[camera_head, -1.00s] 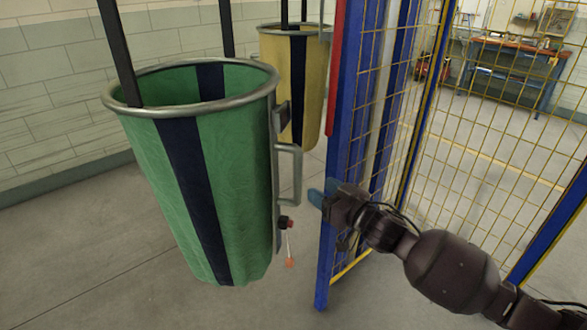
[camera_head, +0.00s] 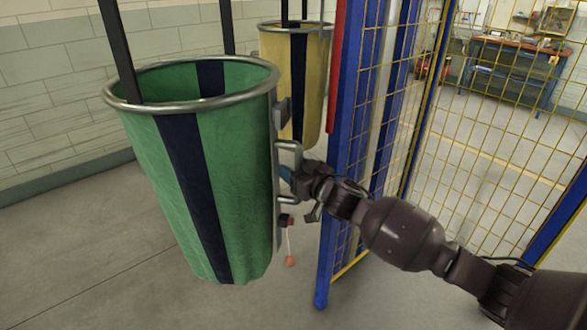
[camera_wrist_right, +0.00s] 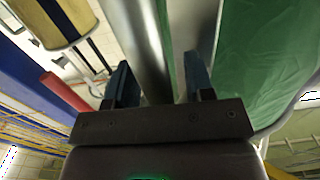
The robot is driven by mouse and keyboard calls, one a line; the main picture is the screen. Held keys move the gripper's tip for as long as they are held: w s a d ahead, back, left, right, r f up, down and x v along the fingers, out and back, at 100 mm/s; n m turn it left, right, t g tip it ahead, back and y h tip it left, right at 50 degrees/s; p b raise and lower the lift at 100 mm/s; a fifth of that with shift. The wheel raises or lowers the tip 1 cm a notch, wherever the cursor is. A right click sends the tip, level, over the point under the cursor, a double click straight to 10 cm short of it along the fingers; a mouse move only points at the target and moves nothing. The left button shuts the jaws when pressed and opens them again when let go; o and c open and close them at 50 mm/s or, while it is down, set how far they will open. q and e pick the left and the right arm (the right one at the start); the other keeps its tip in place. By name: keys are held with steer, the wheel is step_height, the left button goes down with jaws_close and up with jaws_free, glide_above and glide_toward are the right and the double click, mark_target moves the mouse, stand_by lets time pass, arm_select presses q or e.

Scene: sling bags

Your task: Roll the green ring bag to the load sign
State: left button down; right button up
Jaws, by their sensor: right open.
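The green ring bag (camera_head: 232,160) hangs from dark straps at the left, with a metal ring rim and a dark blue stripe. A metal handle (camera_head: 288,147) stands on its right side. My right gripper (camera_head: 287,178) is at that handle, its blue fingers partly hidden behind it. In the right wrist view the open fingers (camera_wrist_right: 160,92) stand on either side of the metal handle bar (camera_wrist_right: 146,45), with green cloth at the right. I see no load sign. My left gripper is out of view.
A yellow bag (camera_head: 314,80) hangs behind the green one. A blue-framed yellow mesh fence (camera_head: 388,120) stands close to the right, beside my right arm. A red knob (camera_head: 289,222) with an orange pull (camera_head: 290,261) hangs below the handle. Floor at the lower left is clear.

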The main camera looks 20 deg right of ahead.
jaws_close()
stand_by(0.3)
steer(key=shift+a, duration=0.1)
